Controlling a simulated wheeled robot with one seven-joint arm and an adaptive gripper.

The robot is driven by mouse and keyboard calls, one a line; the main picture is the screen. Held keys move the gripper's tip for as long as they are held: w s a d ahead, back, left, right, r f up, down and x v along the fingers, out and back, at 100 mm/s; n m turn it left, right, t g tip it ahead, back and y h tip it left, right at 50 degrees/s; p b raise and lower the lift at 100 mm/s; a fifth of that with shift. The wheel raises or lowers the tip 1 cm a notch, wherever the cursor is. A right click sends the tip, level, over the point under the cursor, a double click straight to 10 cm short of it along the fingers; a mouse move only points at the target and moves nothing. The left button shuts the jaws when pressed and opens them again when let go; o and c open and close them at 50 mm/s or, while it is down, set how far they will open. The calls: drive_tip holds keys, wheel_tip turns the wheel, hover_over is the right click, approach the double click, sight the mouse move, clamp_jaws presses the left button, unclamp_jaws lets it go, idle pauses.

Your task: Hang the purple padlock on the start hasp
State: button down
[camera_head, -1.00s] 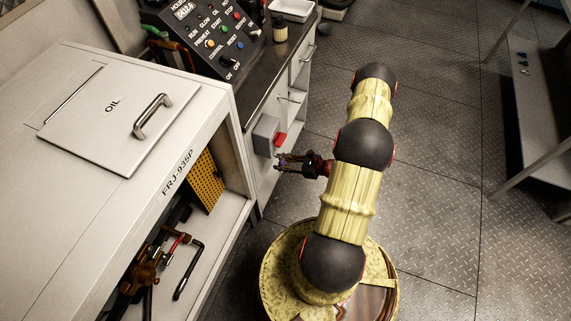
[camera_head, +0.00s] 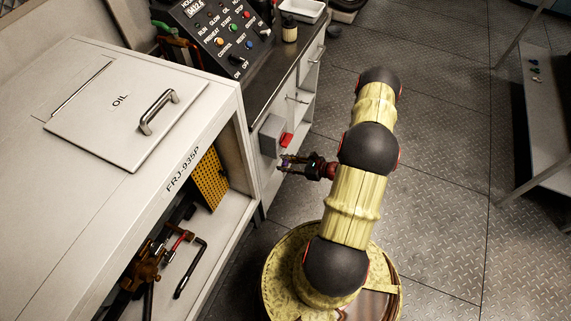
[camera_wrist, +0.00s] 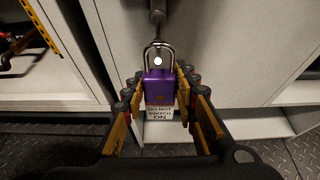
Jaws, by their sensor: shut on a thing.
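The purple padlock (camera_wrist: 160,88) is upright between the fingers of my gripper (camera_wrist: 162,98) in the wrist view, shackle up and away from me. A white tag reading "DO NOT SWITCH ON" (camera_wrist: 159,113) shows below its body. A dark grey metal part (camera_wrist: 157,14) lies just beyond the shackle's top; I cannot tell whether they touch, nor whether this is the start hasp. In the head view my gripper (camera_head: 287,164) is small, close to the cabinet front and just below a grey box with a red handle. The padlock is only a tiny purple spot there.
The grey box (camera_head: 271,134) with its red handle (camera_head: 286,140) juts from the cabinet. A control panel (camera_head: 225,32) stands behind. The white FRJ-935P housing (camera_head: 60,210) with an open bay is at left. Open floor (camera_head: 440,200) lies to the right.

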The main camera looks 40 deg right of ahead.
drive_tip(key=c, duration=1.3)
unclamp_jaws()
drive_tip(key=v, duration=1.2)
